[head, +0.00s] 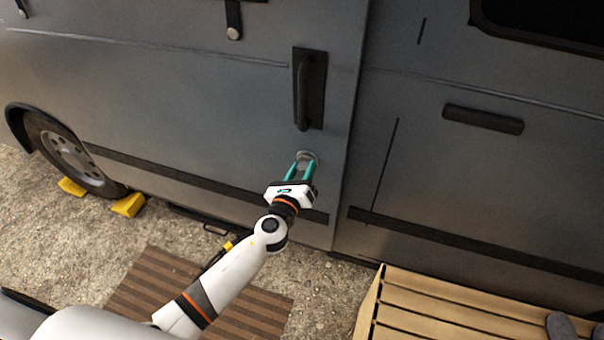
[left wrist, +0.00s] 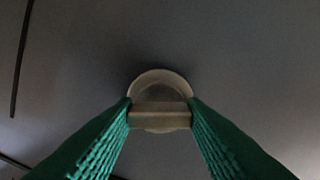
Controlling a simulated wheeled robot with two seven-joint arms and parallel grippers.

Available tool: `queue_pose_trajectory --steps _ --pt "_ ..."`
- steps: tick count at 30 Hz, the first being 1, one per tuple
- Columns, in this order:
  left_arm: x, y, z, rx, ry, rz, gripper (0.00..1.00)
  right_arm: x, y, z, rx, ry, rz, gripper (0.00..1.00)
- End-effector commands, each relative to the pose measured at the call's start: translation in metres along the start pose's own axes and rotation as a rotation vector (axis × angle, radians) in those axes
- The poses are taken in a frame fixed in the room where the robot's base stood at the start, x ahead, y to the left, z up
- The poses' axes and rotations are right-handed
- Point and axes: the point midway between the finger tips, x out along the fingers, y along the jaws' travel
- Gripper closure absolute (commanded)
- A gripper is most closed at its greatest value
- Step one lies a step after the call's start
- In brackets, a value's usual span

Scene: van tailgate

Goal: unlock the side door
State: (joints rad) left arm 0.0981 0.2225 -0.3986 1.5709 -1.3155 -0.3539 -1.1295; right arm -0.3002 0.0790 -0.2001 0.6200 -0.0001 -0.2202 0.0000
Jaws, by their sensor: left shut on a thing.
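The side door (head: 200,100) is a grey van panel with a black upright handle (head: 311,88) on a dark plate. Below the handle is a round metal lock (head: 309,156). In the left wrist view the lock (left wrist: 160,84) is a round disc with a bar-shaped key or thumb-turn (left wrist: 160,116) across it, lying level in the picture. My left gripper (head: 300,167) is at the lock, its green fingers shut on the bar from both sides; it also shows in the left wrist view (left wrist: 160,118). The right gripper is not in view.
A wooden slatted crate or bench (head: 450,310) stands at the lower right with a dark grey object (head: 562,326) on it. A brown striped mat (head: 150,290) lies on the gravel. Yellow chocks (head: 128,204) sit by the wheel (head: 70,155). Another handle (head: 483,119) is on the right panel.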

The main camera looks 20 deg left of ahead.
Motion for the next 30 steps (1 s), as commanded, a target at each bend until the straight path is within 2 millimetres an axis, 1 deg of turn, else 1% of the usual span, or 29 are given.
queue_pose_trajectory --steps 1,12,21,30 --pt "0.0 -0.001 0.003 -0.047 0.0 -0.001 0.85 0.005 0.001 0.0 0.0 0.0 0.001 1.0" --pt "0.0 -0.001 0.002 -0.4 0.0 -0.001 0.85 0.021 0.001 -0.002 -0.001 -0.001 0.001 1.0" --pt "0.0 0.0 0.002 -0.677 0.0 -0.001 0.85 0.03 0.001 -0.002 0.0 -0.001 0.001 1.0" --pt "0.0 0.0 0.001 -0.893 0.0 -0.002 0.85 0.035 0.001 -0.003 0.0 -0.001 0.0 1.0"
